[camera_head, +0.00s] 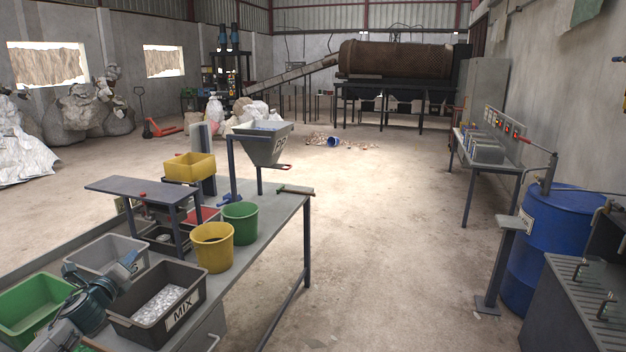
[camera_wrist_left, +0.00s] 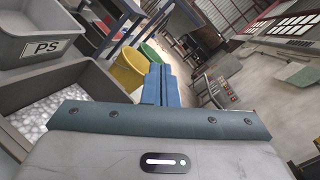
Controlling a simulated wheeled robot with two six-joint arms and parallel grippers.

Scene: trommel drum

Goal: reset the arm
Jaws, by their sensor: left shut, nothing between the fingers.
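My left arm comes in at the lower left of the head view. Its left gripper (camera_head: 130,260) is above the gap between the grey PS bin (camera_head: 108,243) and the dark MIX bin (camera_head: 122,315). In the left wrist view the blue fingers of the left gripper (camera_wrist_left: 160,84) are together with nothing between them. The MIX bin holds pale flakes (camera_head: 159,303). The PS bin also shows in the left wrist view (camera_wrist_left: 38,20). My right gripper is in neither view.
A green bin (camera_head: 35,300), a yellow bucket (camera_head: 212,250) and a green bucket (camera_head: 240,225) stand on the bench (camera_head: 275,215). A small raised shelf (camera_head: 135,187) and a hopper (camera_head: 263,145) are behind. A blue barrel (camera_head: 545,250) stands right.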

